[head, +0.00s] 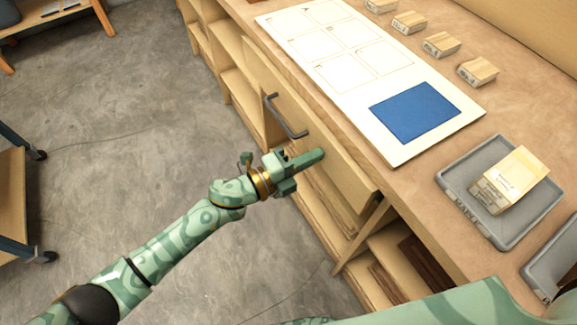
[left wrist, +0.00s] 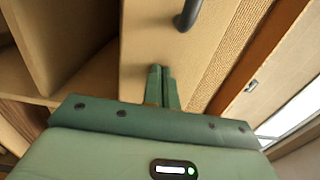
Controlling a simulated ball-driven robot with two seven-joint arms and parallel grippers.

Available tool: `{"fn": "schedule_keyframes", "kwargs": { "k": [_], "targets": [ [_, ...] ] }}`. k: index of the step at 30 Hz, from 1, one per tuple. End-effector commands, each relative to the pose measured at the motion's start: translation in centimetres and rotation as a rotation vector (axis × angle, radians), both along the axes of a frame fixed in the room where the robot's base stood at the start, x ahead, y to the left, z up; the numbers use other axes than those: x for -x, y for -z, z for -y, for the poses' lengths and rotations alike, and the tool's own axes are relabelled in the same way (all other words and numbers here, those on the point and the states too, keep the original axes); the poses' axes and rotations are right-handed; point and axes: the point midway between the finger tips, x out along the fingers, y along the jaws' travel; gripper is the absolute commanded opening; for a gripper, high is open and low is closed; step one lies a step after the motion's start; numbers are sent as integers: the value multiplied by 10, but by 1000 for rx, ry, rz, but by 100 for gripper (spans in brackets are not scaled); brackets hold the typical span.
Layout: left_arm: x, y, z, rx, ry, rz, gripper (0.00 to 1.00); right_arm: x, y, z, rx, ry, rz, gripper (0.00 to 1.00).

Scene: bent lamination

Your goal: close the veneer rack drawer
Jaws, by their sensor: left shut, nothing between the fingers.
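The drawer (head: 335,165) is a pale wooden front under the counter edge, with a dark bar handle (head: 285,117). Its front stands a little out from the counter edge. In the left wrist view the drawer front (left wrist: 150,40) fills the middle, and part of the handle (left wrist: 187,15) shows at the top. My left gripper (head: 321,154) is shut and empty, at the drawer front on the near side of the handle. Its closed fingers (left wrist: 161,72) point at the front; I cannot tell whether they touch it. My right gripper is out of view.
Open shelves (head: 232,85) lie beside the drawer. On the counter are a white sheet with a blue square (head: 415,112), several small wood blocks (head: 440,44) and grey trays (head: 470,222). A cart (head: 12,200) stands at left. The floor between is mostly clear.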

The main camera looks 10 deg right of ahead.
Motion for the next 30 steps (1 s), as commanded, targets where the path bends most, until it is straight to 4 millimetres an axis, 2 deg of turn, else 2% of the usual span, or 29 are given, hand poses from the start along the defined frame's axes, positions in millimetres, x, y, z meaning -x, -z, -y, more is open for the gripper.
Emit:
{"fn": "schedule_keyframes", "kwargs": {
  "k": [4, 11, 24, 30],
  "targets": [
    [-8, 1, 23, 1, 0, -1, 0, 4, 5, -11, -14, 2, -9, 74],
    [-13, 0, 38, 0, -1, 0, 0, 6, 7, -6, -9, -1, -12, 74],
    [-14, -3, 40, 4, -1, 4, 0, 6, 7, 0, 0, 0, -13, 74],
    [-18, -3, 27, 3, -3, 5, 0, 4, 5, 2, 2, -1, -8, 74]
  ]
}}
